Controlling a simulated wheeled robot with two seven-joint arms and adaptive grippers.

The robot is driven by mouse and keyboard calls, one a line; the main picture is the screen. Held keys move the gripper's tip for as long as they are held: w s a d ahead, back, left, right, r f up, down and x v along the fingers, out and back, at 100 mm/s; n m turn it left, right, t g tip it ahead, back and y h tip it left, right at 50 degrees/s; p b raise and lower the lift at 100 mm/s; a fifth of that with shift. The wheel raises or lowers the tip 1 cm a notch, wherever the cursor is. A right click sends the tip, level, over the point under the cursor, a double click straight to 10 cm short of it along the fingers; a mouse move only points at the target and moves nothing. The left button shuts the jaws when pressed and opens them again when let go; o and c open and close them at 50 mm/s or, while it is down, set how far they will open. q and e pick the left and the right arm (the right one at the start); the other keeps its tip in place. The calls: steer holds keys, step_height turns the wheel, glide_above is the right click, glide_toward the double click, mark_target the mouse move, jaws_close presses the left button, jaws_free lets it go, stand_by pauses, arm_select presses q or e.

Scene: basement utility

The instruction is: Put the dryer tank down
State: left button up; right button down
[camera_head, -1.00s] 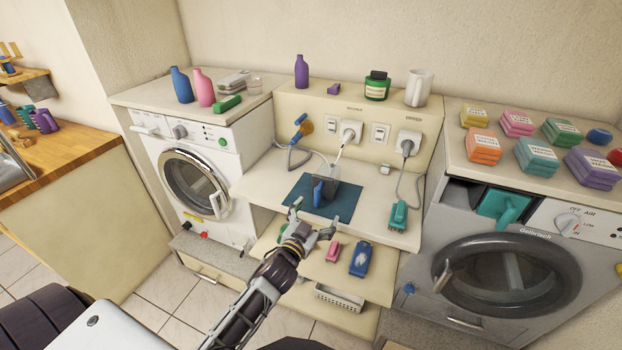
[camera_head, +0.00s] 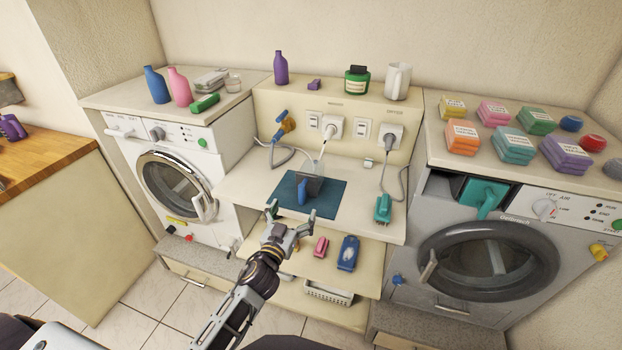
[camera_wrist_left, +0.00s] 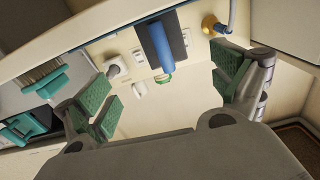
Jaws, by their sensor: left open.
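A dark grey box with a blue handle (camera_head: 302,191), which looks like the dryer tank, stands on the teal mat (camera_head: 330,203) on the middle shelf. In the left wrist view its blue handle (camera_wrist_left: 161,47) shows ahead, between and beyond the fingers. My left gripper (camera_head: 291,213) is open and empty, in front of the shelf's edge and apart from the tank. Its green-padded fingers (camera_wrist_left: 166,92) are spread wide in the left wrist view. The dryer (camera_head: 490,265) at right has a teal part (camera_head: 482,197) in its upper left opening. My right gripper is not in view.
A washer (camera_head: 175,180) stands left. A pink item (camera_head: 321,246) and a blue item (camera_head: 348,253) lie on the lower pull-out shelf. Outlets and cords line the back panel.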

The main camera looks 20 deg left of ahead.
arm_select(q)
steer(key=shift+n, duration=0.3)
steer(key=shift+w, duration=0.1)
glide_toward(306, 184)
steer(key=shift+w+d+p, duration=0.2)
steer(key=shift+w, duration=0.6)
steer(key=shift+w+d+p, duration=0.2)
steer(key=shift+w, duration=1.75)
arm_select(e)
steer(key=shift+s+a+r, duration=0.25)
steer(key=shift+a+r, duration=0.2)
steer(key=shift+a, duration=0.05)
arm_select(q)
steer(key=shift+w, duration=0.15)
steer(key=shift+w+a+p, duration=0.15)
steer(key=shift+w+p, duration=0.05)
steer(key=shift+w, duration=0.5)
steer(key=shift+w+a+p, duration=0.15)
steer(key=shift+w+p, duration=0.05)
steer(key=shift+w, duration=0.55)
steer(key=shift+w+d+f, duration=0.1)
steer(key=shift+w, duration=0.9)
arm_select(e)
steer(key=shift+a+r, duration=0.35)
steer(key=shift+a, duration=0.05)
